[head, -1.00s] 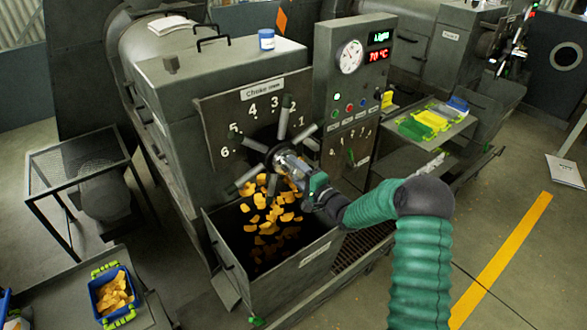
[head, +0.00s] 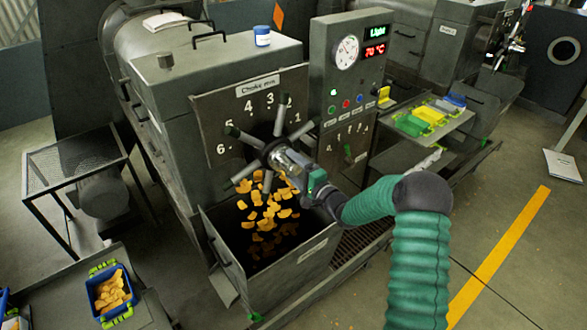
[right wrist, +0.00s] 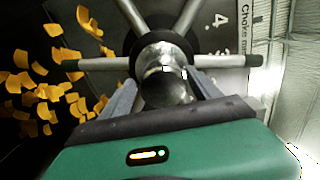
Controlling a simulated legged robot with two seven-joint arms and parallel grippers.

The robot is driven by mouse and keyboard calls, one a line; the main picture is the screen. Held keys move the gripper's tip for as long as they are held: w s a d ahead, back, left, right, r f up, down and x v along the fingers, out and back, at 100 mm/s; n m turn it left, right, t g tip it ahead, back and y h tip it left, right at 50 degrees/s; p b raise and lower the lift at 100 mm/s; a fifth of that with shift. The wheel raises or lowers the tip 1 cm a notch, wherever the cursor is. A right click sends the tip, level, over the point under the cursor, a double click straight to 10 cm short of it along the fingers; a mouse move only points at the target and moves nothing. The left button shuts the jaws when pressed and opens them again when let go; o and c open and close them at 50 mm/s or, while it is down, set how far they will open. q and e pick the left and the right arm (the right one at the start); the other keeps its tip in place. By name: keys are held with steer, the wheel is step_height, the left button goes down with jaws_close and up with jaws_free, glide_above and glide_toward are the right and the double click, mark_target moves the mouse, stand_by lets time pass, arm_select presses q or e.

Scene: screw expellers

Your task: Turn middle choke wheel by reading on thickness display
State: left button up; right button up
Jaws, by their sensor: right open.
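The middle choke wheel (head: 250,139) has several grey spokes with dark green tips. It stands in front of a numbered "Choke" plate (head: 212,135) on the middle machine. My right gripper (head: 290,160) is at the wheel's hub. In the right wrist view its open fingers (right wrist: 164,95) lie on either side of the shiny hub (right wrist: 160,65); whether they touch it I cannot tell. The thickness display (head: 377,32) shows green "Light". Below it a red display (head: 374,50) reads 70 °C. My left gripper is not in view.
Orange flakes (head: 266,215) fall into an open bin (head: 300,262) below the wheel. A control panel (head: 345,120) with a round gauge stands to the right. A blue crate (head: 110,292) of flakes is at lower left. A side tray (head: 455,125) holds coloured containers.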

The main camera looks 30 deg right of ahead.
steer(key=s+d+b, duration=0.1)
steer(key=s+b, duration=0.3)
steer(key=s, duration=1.2)
steer(key=shift+s+d+b, duration=0.2)
steer(key=shift+s+b, duration=0.1)
steer(key=shift+s, duration=0.05)
steer(key=shift+f, duration=0.1)
